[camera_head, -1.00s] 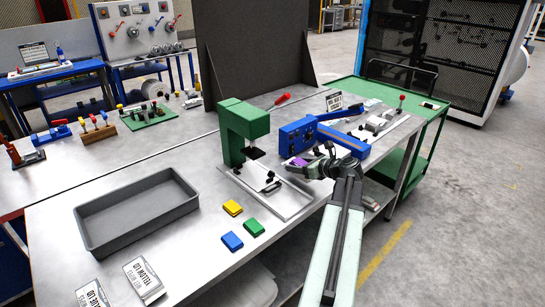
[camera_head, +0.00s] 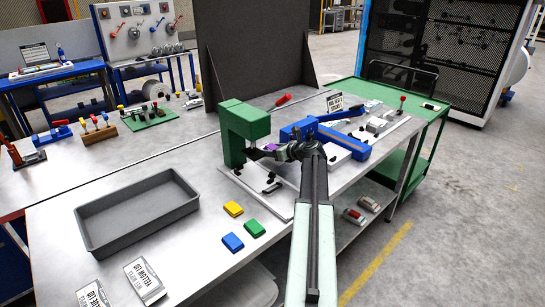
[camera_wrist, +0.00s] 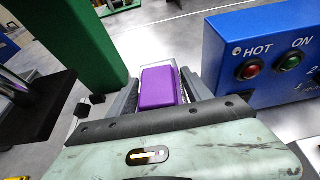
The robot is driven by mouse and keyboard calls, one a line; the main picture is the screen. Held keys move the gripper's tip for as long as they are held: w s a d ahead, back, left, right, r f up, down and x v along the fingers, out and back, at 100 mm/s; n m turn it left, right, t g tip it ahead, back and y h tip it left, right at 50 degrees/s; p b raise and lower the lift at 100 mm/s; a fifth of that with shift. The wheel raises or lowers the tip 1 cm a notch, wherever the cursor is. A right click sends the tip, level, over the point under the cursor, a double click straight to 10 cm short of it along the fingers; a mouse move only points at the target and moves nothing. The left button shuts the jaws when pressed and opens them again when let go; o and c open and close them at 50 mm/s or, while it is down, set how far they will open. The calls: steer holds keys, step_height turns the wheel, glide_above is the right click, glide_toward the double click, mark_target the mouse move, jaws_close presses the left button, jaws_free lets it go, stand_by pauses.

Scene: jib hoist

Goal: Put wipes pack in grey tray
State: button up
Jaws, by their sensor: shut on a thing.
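A small pack with a purple top and pale, clear-looking sides, which I take as the wipes pack (camera_wrist: 165,86), is between the fingers of my gripper (camera_wrist: 170,80) in the wrist view. My gripper is shut on it. In the head view, my gripper (camera_head: 264,151) is beside the green press at mid bench, with only a bit of purple showing. The grey tray (camera_head: 150,228) lies on the bench at the left, well apart from my gripper, and is empty.
The green press (camera_head: 236,135) stands close left of my gripper. A blue machine (camera_head: 330,138) with HOT and ON lamps (camera_wrist: 265,65) is at the right. Two printed white cards (camera_head: 145,281) are in front.

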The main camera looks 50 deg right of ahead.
step_height(320, 180, down, 4)
steer(key=b, duration=0.3)
steer(key=shift+w+b, duration=0.15)
steer(key=shift+b, duration=0.25)
steer(key=shift+r, duration=0.25)
steer(key=shift+f, duration=0.15)
steer(key=o, duration=1.2)
steer(key=shift+c, duration=0.2)
steer(key=shift+r+p, duration=0.3)
steer(key=shift+p, duration=0.05)
steer(key=p+v, duration=0.4)
steer(key=v, duration=0.7)
steer(key=shift+s, duration=0.5)
